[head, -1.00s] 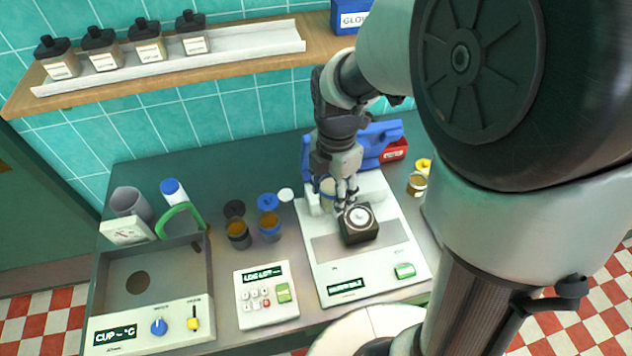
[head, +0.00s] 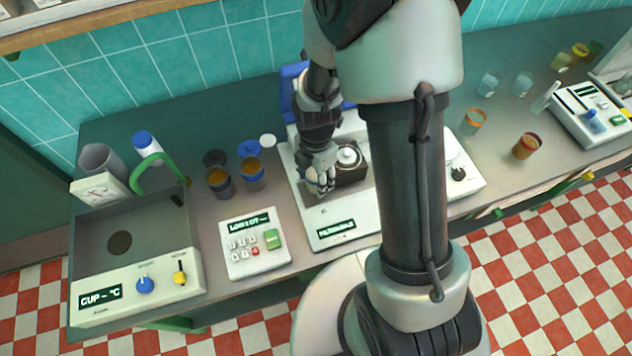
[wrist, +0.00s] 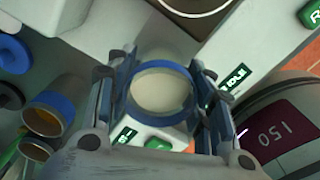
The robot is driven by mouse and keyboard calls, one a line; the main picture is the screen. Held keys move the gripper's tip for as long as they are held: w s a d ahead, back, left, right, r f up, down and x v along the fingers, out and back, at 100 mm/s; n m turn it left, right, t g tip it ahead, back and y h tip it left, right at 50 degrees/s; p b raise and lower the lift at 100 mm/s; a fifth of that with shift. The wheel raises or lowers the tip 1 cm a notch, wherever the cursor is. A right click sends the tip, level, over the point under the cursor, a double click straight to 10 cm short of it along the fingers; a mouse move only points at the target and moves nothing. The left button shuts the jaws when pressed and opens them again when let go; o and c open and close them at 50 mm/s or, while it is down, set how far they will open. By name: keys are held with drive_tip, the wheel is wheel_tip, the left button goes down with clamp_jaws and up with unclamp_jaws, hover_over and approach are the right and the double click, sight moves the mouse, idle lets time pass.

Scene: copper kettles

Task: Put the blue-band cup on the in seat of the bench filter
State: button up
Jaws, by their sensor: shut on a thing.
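My gripper (head: 320,184) is shut on the blue-band cup, a pale cup with a blue ring at its rim. The cup (wrist: 162,92) sits between the fingers in the wrist view, its round top facing the camera and its inside pale. In the head view the fingers largely cover the cup. My gripper is over the left part of a white bench machine (head: 335,217), which seems to be the bench filter; its label is hard to read. I cannot make out the in seat.
Two dark cups with orange contents (head: 220,184) (head: 252,174) and a blue lid (head: 249,148) stand left of the machine. A keypad box (head: 254,262) and an open grey basin unit (head: 150,225) are further left. More cups (head: 527,146) stand at right.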

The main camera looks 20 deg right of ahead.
sight(316, 183)
drive_tip(key=shift+f, duration=1.45)
drive_tip(key=shift+f+b, duration=0.15)
drive_tip(key=shift+b, duration=0.25)
drive_tip(key=o, duration=1.2)
drive_tip(key=shift+c, duration=0.2)
wheel_tip(316, 183, up, 12)
drive_tip(key=p, duration=0.3)
drive_tip(key=shift+r+p, duration=0.2)
drive_tip(key=shift+p, duration=0.1)
